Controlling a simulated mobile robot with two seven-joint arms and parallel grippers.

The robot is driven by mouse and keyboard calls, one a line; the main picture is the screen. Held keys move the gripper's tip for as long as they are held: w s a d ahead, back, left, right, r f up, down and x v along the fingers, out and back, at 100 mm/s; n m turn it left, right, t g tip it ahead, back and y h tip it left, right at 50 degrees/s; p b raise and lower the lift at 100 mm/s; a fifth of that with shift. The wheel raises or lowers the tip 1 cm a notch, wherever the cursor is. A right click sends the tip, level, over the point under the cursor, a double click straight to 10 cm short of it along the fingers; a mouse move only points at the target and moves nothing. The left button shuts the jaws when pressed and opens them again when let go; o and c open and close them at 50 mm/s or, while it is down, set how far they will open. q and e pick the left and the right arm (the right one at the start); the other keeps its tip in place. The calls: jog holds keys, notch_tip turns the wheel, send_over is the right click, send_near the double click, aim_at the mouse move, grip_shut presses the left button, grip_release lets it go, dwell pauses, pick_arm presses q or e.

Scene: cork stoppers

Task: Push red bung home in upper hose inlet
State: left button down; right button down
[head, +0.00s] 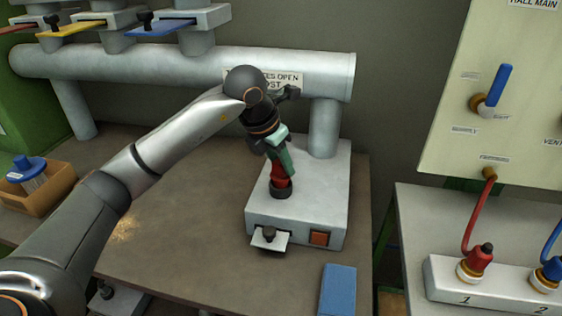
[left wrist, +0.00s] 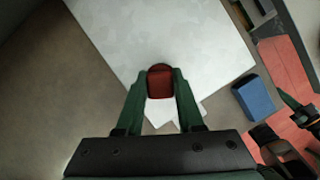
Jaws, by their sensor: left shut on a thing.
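My left gripper (head: 279,158) reaches down over the pale grey box and is shut on the red bung (head: 279,174). In the left wrist view the bung (left wrist: 160,82) sits between the two green fingers, over the white surface. In the head view the bung is upright just above a dark round collar (head: 281,190) on the box top. I cannot tell whether it is seated in the collar or how deep. Green and dark parts at the right edge of the left wrist view look like my right gripper (left wrist: 298,108); its fingers are unclear.
The pale grey box (head: 325,190) has a white tab with a black knob (head: 269,235) and an orange square (head: 319,238) in front. A blue block (head: 338,290) lies nearby. A thick pipe (head: 180,68) runs behind. A cardboard box (head: 45,190) stands left. The mid-table is clear.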

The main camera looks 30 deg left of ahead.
pick_arm(q)
jog(key=shift+f+b, duration=0.65)
jog(key=shift+f, duration=0.25)
pick_arm(e)
jog(key=shift+f, duration=0.65)
pick_arm(q)
jog(key=shift+c, duration=2.2)
grip_release()
jog(key=shift+r, duration=0.3)
jog(key=v, duration=1.2)
jog(key=shift+s, duration=0.15)
pick_arm(e)
jog(key=shift+w+a+r, duration=0.35)
jog(key=shift+a+r, duration=0.2)
jog(key=shift+r, duration=0.15)
